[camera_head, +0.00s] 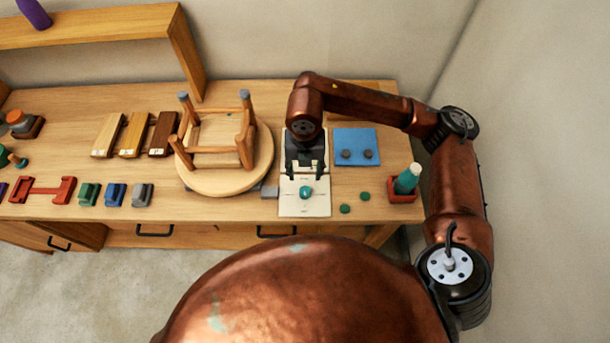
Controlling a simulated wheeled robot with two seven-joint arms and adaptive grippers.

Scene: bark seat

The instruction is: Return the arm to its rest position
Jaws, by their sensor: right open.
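My right arm, copper-coloured, comes in from the right and arches over the workbench. Its gripper (304,170) points down over a pale card or plate (304,208) right of the stool. The gripper is open, with its two fingertips apart. A small teal round piece (306,192) sits on the pale plate just in front of the fingertips; I cannot tell whether they touch it. An upside-down wooden stool (222,150) with grey-tipped legs rests on a round wooden board (225,184) left of the gripper. My left gripper is out of view.
A blue mat (355,147) with two dark discs lies right of the gripper. A teal bottle (408,179) stands in a red holder at the bench's right end. Two green discs (345,209) lie near the front edge. Wooden blocks (134,134) and coloured clamps (115,194) are left.

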